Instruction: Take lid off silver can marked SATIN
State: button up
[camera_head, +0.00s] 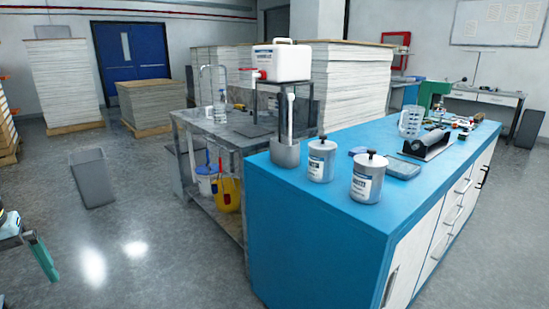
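Two silver cans stand upright on the blue-topped bench (290,206). The left can (321,165) and the right can (367,184) each have a lid with a black knob, the left lid (322,141) and the right lid (371,158). Both lids sit on their cans. Each can has a white and blue label, but the print is too small to read, so I cannot tell which one is marked SATIN. The right can is nearer to me.
Close by on the bench are a grey holder (285,154), a shallow blue-grey tray (402,169), a black device (428,144) and a clear jug (411,122). A white canister (282,61) stands on a raised stand behind. The bench's front left corner is clear.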

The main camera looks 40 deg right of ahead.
aim_at(323, 145)
jog(key=z, duration=0.4)
jog(key=i+l+z, duration=0.1)
jog(key=z, duration=0.25)
jog(key=i+z, duration=0.5)
jog(key=z, duration=0.25)
